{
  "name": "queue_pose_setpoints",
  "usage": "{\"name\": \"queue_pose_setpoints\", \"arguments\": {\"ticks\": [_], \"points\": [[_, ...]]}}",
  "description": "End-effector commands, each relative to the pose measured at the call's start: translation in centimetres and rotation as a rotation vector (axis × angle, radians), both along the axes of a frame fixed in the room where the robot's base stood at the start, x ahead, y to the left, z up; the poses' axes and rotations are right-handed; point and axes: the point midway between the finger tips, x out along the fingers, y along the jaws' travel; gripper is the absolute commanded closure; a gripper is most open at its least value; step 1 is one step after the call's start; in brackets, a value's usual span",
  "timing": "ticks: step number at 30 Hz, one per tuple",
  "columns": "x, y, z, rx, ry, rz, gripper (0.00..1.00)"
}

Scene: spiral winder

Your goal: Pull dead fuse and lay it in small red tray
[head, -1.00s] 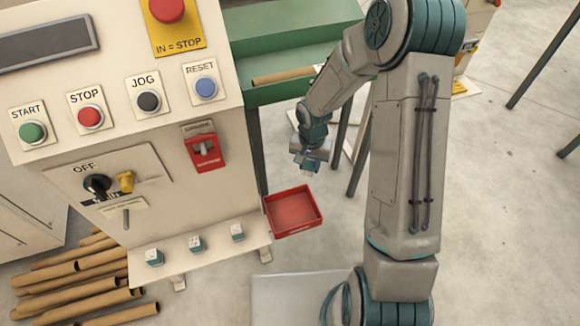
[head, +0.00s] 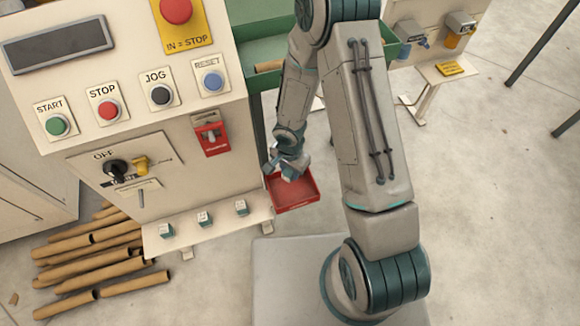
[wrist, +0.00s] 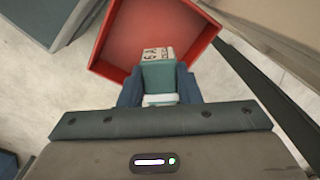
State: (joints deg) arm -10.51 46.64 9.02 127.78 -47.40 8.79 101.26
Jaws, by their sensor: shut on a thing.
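The small red tray (head: 292,203) is at the right end of the shelf on the machine's front. My gripper (head: 283,172) is over the tray's back left part in the head view. In the wrist view my gripper (wrist: 160,88) is shut on a fuse (wrist: 158,70) with a teal body and a white label with dark print. The red tray (wrist: 125,40) lies beyond the fuse there, and its floor looks empty. I cannot tell whether the fuse touches the tray.
Several small teal-and-white blocks (head: 203,219) stand on the cream shelf left of the tray. A red holder (head: 212,139) is on the machine's front above. Cardboard tubes (head: 85,255) lie on the floor at left.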

Motion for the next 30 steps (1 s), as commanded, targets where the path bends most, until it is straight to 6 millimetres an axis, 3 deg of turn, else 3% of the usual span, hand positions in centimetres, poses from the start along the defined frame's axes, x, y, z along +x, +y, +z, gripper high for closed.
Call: {"name": "queue_pose_setpoints", "arguments": {"ticks": [1,6,17,18,20,30], "points": [[0.0,0.0,-1.0,0.000,0.000,0.001,0.96],[0.0,0.0,-2.1,0.000,0.000,0.000,0.96],[0.0,0.0,-2.2,0.000,0.000,0.001,0.96],[0.0,0.0,-2.2,0.000,0.000,0.001,0.61],[0.0,0.0,-2.2,0.000,0.000,0.001,0.45],[0.1,0.0,-1.9,0.001,-0.001,-0.001,0.44]]}}
